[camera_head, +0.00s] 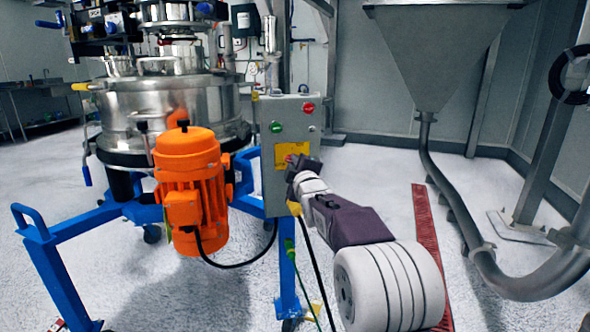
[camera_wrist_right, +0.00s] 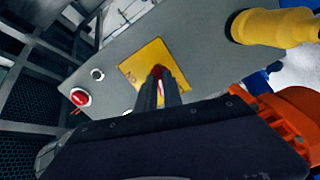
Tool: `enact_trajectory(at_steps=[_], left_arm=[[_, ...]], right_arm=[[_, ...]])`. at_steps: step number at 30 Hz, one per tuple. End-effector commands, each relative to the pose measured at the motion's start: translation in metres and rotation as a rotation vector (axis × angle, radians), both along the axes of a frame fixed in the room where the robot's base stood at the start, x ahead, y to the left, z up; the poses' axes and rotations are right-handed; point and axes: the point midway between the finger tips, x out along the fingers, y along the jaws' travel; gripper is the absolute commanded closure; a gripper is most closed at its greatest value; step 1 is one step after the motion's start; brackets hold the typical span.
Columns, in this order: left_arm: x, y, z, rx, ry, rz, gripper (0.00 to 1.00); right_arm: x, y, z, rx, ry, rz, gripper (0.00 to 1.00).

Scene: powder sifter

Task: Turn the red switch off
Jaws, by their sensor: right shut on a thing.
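The red switch (camera_wrist_right: 157,72) sits on a yellow plate (camera_wrist_right: 143,62) on the grey control box (camera_head: 300,115). In the head view a bit of the switch (camera_head: 289,158) shows beside my gripper. My right gripper (camera_head: 300,165) is at the box front, and in the right wrist view its fingers (camera_wrist_right: 158,88) are shut on the switch. The fingers cover most of the switch, so its exact angle is hidden. My left gripper is not in view.
A green button (camera_head: 276,127) and a red button (camera_head: 308,107) are above the yellow plate. An orange motor (camera_head: 188,180) and blue frame (camera_head: 75,222) stand to the left. Cables hang below the box. A grey pipe (camera_head: 450,195) runs at right.

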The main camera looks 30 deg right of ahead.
Motion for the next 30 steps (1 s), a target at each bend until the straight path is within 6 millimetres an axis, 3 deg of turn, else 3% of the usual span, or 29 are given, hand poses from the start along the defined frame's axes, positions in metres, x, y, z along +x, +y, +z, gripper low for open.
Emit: enact_trajectory(at_steps=[15, 30], left_arm=[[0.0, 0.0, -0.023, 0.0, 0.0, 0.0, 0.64], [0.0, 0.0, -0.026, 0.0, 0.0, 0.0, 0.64]], right_arm=[[0.0, 0.0, -0.002, -0.297, 0.096, 0.001, 1.0], [0.0, 0.0, -0.002, -0.349, 0.114, 0.001, 1.0]])
